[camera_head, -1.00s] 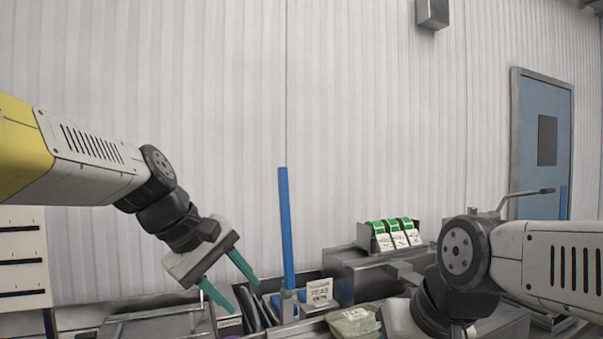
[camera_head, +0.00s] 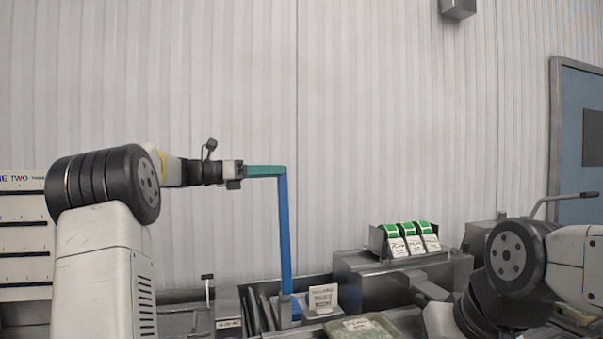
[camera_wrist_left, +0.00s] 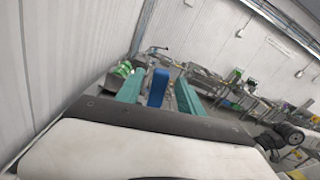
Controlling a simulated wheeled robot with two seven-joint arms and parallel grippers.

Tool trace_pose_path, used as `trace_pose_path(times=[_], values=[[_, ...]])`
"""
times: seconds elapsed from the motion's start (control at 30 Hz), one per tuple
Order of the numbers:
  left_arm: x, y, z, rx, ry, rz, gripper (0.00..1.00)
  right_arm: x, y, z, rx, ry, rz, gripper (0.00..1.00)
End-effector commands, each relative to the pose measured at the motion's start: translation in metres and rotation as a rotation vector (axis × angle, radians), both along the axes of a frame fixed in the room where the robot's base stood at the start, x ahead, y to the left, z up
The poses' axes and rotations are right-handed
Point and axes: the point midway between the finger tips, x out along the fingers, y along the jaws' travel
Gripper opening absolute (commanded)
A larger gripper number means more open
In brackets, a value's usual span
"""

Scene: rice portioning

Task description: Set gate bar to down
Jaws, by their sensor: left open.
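The blue gate bar (camera_head: 285,230) stands upright in the head view, its lower end in a grey bracket (camera_head: 287,309). My left gripper (camera_head: 278,171) is level with the top of the bar, its teal fingers reaching it from the left. In the left wrist view the top of the bar (camera_wrist_left: 158,87) shows between the two open teal fingers (camera_wrist_left: 160,90), with a gap visible on its right side. Whether a finger touches the bar I cannot tell. My right arm is at the lower right of the head view; its gripper is out of sight.
A small white sign (camera_head: 322,298) stands right of the bar's foot. A steel box (camera_head: 400,275) with green-and-white label rolls (camera_head: 409,238) is farther right. A clear bag (camera_head: 358,328) lies in front. A ribbed wall (camera_head: 400,110) is behind; the space above the steel box is open.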

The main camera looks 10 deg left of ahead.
Motion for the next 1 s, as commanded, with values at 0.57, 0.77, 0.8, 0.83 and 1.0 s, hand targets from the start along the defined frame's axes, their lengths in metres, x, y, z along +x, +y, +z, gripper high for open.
trace_pose_path(times=[0.57,0.77,0.8,0.83,1.0], values=[[0.021,-0.05,0.0,0.003,-0.002,0.001,0.45,0.0,0.0,0.0,0.0,0.0,0.0,0.36],[0.021,-0.05,0.0,0.003,-0.002,0.001,0.29,0.0,0.0,0.0,0.0,0.0,0.0,0.36],[0.021,-0.05,0.0,0.003,-0.002,0.001,0.21,0.0,0.0,0.0,0.0,0.0,0.0,0.36],[0.021,-0.05,0.0,0.003,-0.002,0.001,0.15,0.0,0.0,0.0,0.0,0.0,0.0,0.36],[0.021,-0.05,0.0,0.003,-0.002,0.001,0.0,0.0,0.0,0.0,0.0,0.0,0.0,0.36]])
